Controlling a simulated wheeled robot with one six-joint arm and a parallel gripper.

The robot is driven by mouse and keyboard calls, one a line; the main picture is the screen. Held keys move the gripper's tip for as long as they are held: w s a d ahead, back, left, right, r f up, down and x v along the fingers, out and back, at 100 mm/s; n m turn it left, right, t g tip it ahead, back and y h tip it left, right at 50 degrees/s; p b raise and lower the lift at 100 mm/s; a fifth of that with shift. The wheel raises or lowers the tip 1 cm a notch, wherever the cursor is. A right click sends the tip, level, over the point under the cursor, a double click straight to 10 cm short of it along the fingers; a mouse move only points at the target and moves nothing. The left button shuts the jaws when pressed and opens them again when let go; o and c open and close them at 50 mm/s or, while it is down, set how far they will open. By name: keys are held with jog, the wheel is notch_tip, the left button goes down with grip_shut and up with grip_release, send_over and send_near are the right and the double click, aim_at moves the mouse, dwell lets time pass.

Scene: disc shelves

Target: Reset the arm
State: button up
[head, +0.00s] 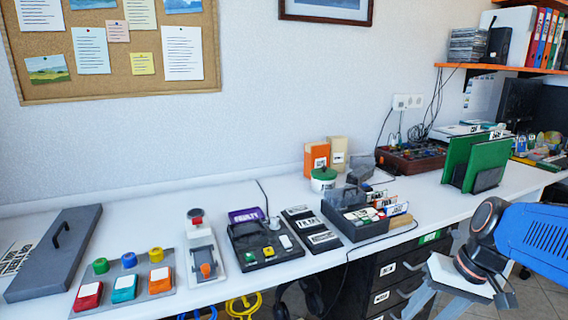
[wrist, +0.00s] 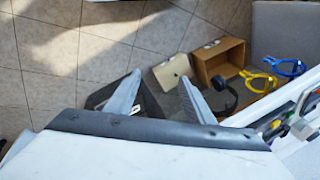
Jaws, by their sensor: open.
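My gripper (wrist: 160,90) is open in the wrist view, its two grey fingers spread apart with nothing held between them. The tiled floor shows beyond the fingers. In the head view my blue arm reaches in from the right edge, and its end hangs in front of the workbench (head: 165,235), near the dark drawer unit (head: 390,272). The fingers are partly cut off or hard to make out there.
The bench holds red, teal and orange blocks on a plate, a dark control box (head: 265,240), a black divided tray (head: 345,225) and a green file holder (head: 477,162). In the wrist view a brown box (wrist: 220,62), headphones (wrist: 224,98) and cables lie below. Open floor is at left.

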jog(key=shift+s+a+r+n+t+h, duration=0.25)
jog(key=shift+s+r+n+t+h, duration=0.25)
jog(key=shift+s, duration=0.4)
jog(key=shift+s+a+r+n+t+h, duration=0.25)
jog(key=shift+s+t+h, duration=0.3)
jog(key=shift+s, duration=0.3)
jog(key=shift+s+a+r+n+t+h, duration=0.3)
jog(key=shift+s+r+t+h, duration=0.2)
jog(key=shift+s, duration=0.4)
jog(key=shift+f, duration=0.1)
jog(key=shift+c, duration=0.2)
